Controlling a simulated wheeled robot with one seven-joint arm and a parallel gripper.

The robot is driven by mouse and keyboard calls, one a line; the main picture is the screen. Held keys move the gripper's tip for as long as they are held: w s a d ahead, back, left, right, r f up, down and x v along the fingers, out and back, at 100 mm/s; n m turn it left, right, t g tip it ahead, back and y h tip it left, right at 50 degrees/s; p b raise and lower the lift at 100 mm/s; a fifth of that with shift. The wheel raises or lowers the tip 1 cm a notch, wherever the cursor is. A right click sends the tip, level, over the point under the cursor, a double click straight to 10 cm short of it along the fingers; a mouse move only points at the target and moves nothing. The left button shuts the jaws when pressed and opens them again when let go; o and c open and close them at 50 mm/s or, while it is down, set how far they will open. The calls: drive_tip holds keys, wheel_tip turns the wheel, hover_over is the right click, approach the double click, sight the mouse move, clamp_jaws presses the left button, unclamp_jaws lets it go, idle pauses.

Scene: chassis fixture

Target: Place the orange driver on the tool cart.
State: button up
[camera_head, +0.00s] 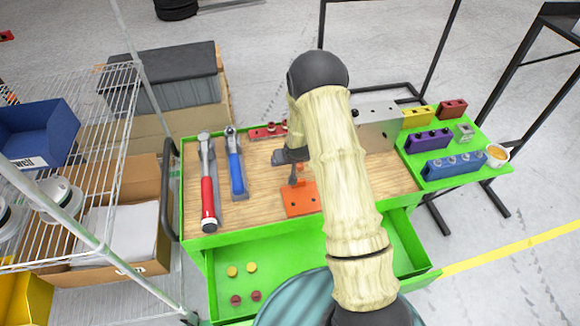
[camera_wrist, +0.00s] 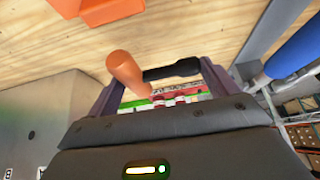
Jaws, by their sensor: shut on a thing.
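The orange driver shows its rounded orange handle (camera_wrist: 125,68) between my gripper's fingers in the wrist view. In the head view only a small bit of orange shows beside my gripper (camera_head: 293,172), which is shut on the driver low over the cart's wooden top. My gripper (camera_wrist: 160,85) fills the lower part of the wrist view. The driver's far end is hidden, and I cannot tell whether it touches anything. The tool cart (camera_head: 240,238) is green with a wooden top. A flat orange block (camera_head: 298,200) lies on the wood just in front of my gripper.
A red-handled ratchet (camera_head: 208,195) and a blue-handled one (camera_head: 236,172) lie at the left of the wood. A grey metal block (camera_head: 379,125) stands behind my arm. The drawer (camera_head: 290,270) is open.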

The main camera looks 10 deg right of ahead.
sight(288, 171)
drive_tip(key=shift+s+a, duration=0.1)
drive_tip(key=shift+f, duration=0.15)
drive_tip(key=shift+f+p, duration=0.4)
drive_tip(key=shift+f, duration=1.5)
drive_tip(key=shift+f, duration=0.1)
drive_tip(key=o, duration=0.8)
drive_tip(key=shift+d, duration=0.2)
drive_tip(key=shift+r, duration=0.25)
